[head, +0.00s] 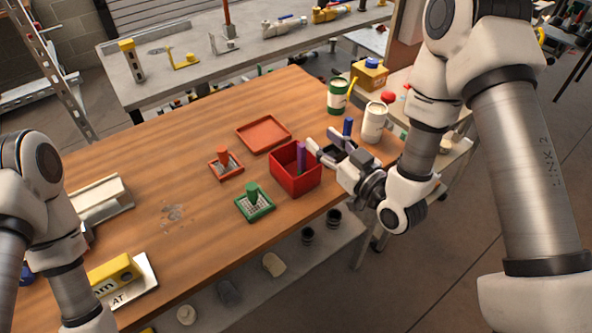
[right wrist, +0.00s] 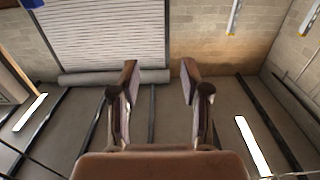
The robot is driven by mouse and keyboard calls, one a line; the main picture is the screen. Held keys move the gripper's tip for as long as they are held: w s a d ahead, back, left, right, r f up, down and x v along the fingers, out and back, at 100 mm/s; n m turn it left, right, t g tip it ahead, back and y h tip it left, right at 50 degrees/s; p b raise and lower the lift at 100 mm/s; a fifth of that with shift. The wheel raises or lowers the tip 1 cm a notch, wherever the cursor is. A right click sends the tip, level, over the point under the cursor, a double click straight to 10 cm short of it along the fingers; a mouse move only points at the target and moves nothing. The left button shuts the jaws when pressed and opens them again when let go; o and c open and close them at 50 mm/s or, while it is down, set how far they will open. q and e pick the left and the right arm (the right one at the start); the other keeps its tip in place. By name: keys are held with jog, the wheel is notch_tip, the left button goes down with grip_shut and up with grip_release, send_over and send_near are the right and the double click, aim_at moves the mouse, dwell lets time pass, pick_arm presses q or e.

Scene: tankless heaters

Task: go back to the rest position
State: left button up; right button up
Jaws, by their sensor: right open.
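My right gripper (head: 324,146) is open at the right side of the wooden table, above and beside the red box (head: 296,176). In the right wrist view my right gripper (right wrist: 158,78) shows two separated fingers with nothing between them. It faces a shuttered wall, away from the tabletop. My left arm comes in at the left edge and runs out of the bottom of the head view; its gripper is out of frame.
The wooden table (head: 130,165) holds a flat red tray (head: 264,133), red (head: 223,158) and green (head: 252,197) peg pieces, a green can (head: 337,96) and a white cup (head: 374,122). A yellow block (head: 114,273) lies near my left arm.

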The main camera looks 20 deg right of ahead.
dwell(0.4)
jog(key=s+f+g+h, duration=0.1)
jog(key=s+f+g, duration=0.25)
jog(key=f, duration=0.35)
jog(key=s+f+m+g+h, duration=0.1)
jog(key=s+f+g, duration=0.1)
jog(key=s+f, duration=0.35)
jog(key=s+f+g+h, duration=0.1)
jog(key=s+f+g, duration=0.1)
jog(key=f, duration=0.7)
jog(key=s+d+f+m+g+h, duration=0.1)
jog(key=s+f+g, duration=0.3)
jog(key=s, duration=0.4)
jog(key=s+d+f+m+g+h, duration=0.2)
jog(key=s+d+f+g, duration=0.1)
jog(key=s, duration=0.5)
jog(key=shift+s+d+f+g, duration=0.3)
jog(key=shift+f+g, duration=0.2)
jog(key=shift+g, duration=0.75)
